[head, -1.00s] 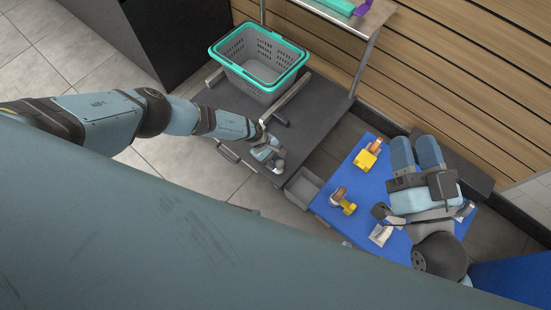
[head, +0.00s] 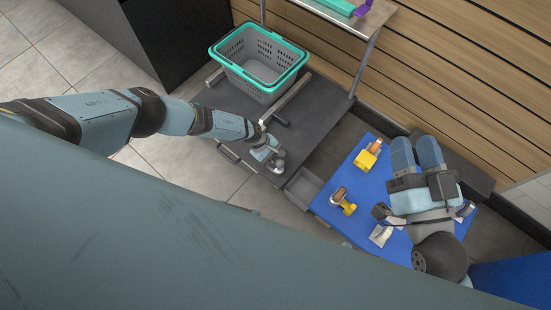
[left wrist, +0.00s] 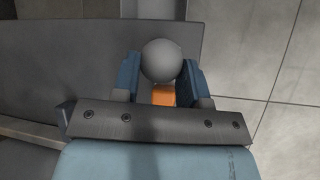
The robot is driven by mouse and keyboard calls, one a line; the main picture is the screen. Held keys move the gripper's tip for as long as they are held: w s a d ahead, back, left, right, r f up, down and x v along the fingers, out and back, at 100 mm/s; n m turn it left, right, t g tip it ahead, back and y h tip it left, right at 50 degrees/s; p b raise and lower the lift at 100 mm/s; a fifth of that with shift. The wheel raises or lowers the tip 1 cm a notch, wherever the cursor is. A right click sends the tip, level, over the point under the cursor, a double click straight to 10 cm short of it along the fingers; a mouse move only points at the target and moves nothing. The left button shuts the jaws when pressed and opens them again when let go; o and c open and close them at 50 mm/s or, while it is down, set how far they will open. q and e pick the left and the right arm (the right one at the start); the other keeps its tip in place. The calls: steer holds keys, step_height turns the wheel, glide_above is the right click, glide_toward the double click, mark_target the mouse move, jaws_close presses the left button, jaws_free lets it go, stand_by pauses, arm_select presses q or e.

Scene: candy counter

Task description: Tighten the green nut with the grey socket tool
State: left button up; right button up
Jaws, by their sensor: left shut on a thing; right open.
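My left gripper (head: 270,155) is low over the front edge of the dark platform. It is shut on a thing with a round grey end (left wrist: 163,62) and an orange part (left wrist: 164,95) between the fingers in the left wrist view. It looks like the grey socket tool seen end-on, and a small grey end shows at the fingertips in the head view (head: 279,164). My right gripper (head: 416,152) is over the blue surface's right part and looks open and empty. I cannot make out the green nut in either view.
A blue surface (head: 375,187) carries two yellow pieces, one at the back (head: 366,159) and one nearer (head: 347,207), with brownish and grey parts. A grey basket with a teal rim (head: 262,94) stands on the dark platform (head: 312,112). A grey bin (head: 302,187) sits between platform and blue surface.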

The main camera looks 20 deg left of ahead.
arm_select(q)
steer(key=shift+r+p, duration=0.4)
steer(key=shift+r, duration=0.3)
steer(key=shift+f, duration=0.1)
steer(key=shift+s+n+t, duration=0.15)
steer(key=shift+n+t, duration=0.25)
steer(key=shift+n, duration=0.3)
steer(key=n+t, duration=0.1)
steer(key=n, duration=0.1)
steer(key=n+t, duration=0.1)
steer(key=n, duration=0.1)
steer(key=shift+s+t+y, duration=0.2)
steer(key=shift+t+y, duration=0.1)
steer(key=n, duration=0.1)
steer(key=n+t, duration=0.1)
steer(key=n, duration=0.1)
steer(key=shift+s+d+t+y, duration=0.2)
steer(key=shift+t+y, duration=0.1)
steer(key=shift+y, duration=0.1)
steer(key=shift+s+n+t+y, duration=0.15)
steer(key=shift+n+t+y, duration=0.45)
steer(key=shift+n, duration=0.9)
